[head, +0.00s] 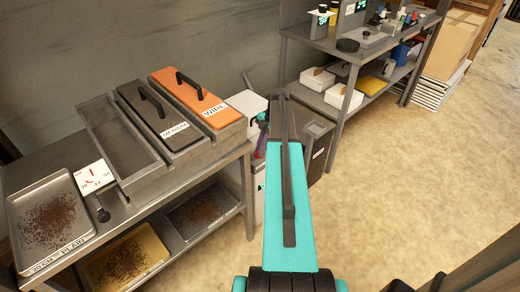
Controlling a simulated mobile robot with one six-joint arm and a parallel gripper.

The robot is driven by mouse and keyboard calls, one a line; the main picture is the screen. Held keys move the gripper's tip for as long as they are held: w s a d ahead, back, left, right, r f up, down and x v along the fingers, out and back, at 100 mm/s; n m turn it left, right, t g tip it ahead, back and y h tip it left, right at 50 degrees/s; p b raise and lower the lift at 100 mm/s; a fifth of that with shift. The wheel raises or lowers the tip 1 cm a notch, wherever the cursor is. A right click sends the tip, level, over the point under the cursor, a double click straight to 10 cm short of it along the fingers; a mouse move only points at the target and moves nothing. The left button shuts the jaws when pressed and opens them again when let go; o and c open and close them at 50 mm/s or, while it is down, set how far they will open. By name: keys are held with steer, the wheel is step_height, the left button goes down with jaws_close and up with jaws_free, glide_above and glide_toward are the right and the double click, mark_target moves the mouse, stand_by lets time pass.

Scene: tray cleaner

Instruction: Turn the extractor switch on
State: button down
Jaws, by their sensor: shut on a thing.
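My teal arm reaches up the middle of the view and hides much of what is behind it. What looks like my gripper (262,121) shows only as a small dark, purple and teal part left of the arm's far end. It is close in the picture to a white box (246,102) at the right end of the left bench. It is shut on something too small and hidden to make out. I cannot clearly identify the extractor switch, and cannot tell whether the gripper touches the white box.
A shelf unit (345,52) stands behind right. Floor at right is clear.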

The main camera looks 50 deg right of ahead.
steer(key=m, duration=0.1)
steer(key=m+t, duration=0.1)
steer(key=m, duration=0.2)
steer(key=shift+s+a, duration=0.15)
steer(key=shift+s, duration=0.1)
steer(key=m+t+h, duration=0.1)
steer(key=m, duration=0.1)
steer(key=m+b, duration=0.1)
steer(key=m, duration=0.1)
steer(key=shift+a+m+t+h, duration=0.1)
steer(key=shift+m+t+h, duration=0.2)
steer(key=shift+t+h, duration=0.1)
steer(key=m, duration=0.2)
steer(key=m+h, duration=0.1)
steer(key=m, duration=0.1)
steer(key=shift+s+a+t+h, duration=0.1)
steer(key=shift+a+t+h, duration=0.05)
steer(key=shift+t+h, duration=0.15)
steer(key=shift+m+h, duration=0.6)
steer(key=shift+m, duration=1.2)
steer(key=c, duration=1.9)
jaws_free()
steer(key=shift+o, duration=0.2)
steer(key=shift+r, duration=0.15)
